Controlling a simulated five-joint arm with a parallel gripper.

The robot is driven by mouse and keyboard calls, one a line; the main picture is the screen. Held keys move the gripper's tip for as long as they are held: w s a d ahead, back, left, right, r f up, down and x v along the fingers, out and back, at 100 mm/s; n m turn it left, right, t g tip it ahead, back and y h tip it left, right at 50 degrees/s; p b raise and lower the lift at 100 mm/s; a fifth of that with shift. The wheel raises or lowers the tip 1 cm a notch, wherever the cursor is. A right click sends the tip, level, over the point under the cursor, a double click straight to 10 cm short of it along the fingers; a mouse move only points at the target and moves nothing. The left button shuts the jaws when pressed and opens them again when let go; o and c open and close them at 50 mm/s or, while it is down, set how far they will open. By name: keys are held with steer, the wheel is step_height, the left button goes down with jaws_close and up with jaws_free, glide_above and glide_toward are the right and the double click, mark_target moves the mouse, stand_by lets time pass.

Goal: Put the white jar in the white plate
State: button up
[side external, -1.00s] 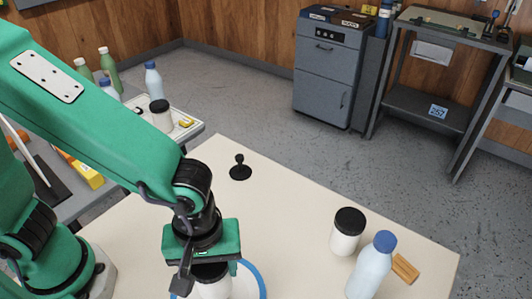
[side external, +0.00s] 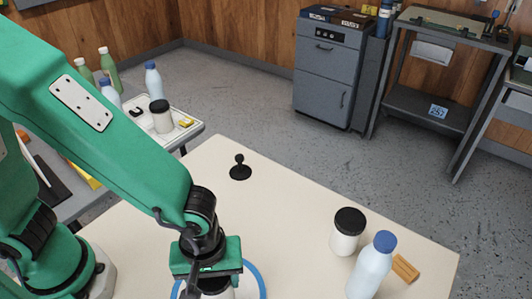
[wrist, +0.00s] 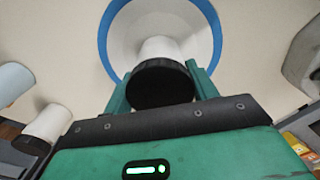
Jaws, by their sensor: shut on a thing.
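My gripper (wrist: 157,74) is shut on a white jar with a black lid (wrist: 160,82). In the side view my gripper (side external: 210,277) is at the bottom edge, with only the top of the held jar (side external: 218,294) showing below it. The white plate with a blue rim (wrist: 104,38) lies behind the jar in the wrist view. In the side view its rim (side external: 261,280) shows to the right of my gripper. The held jar is over the plate. I cannot tell whether its base touches it.
Another white jar with a black lid (side external: 346,232), a blue-capped bottle (side external: 371,268) and a wooden block (side external: 405,269) stand at the table's right. A black knobbed object (side external: 240,170) is near the back edge. A side table (side external: 192,133) holds bottles and a jar.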

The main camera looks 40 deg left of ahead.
steer(key=o, duration=1.2)
steer(key=shift+f, duration=0.1)
steer(key=shift+c, duration=0.2)
step_height(320, 180, up, 12)
stand_by(0.5)
